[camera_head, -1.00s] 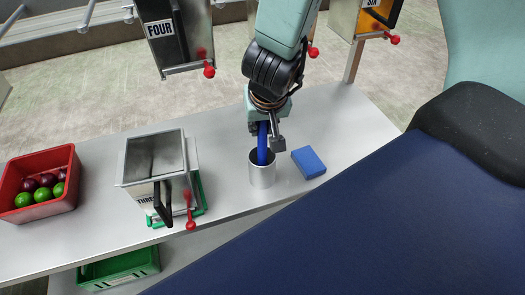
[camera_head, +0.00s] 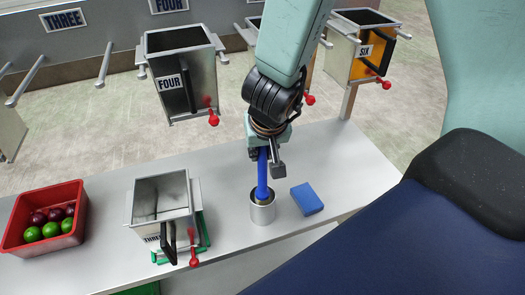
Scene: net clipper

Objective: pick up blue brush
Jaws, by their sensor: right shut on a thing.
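The blue brush (camera_head: 262,178) stands upright, its lower end at the mouth of the metal cup (camera_head: 263,212) on the table. My right gripper (camera_head: 265,158) is shut on the upper part of the brush, above the cup. The fingers partly hide the brush's top. I cannot tell how much of its lower end is still inside the cup. My left gripper is not in view.
A blue block (camera_head: 307,199) lies right of the cup. The metal bin marked THREE (camera_head: 160,210) stands to its left, and a red crate (camera_head: 72,240) of fruit is further left. Bins FOUR (camera_head: 183,75) and SIX (camera_head: 362,48) hang behind the table (camera_head: 225,190).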

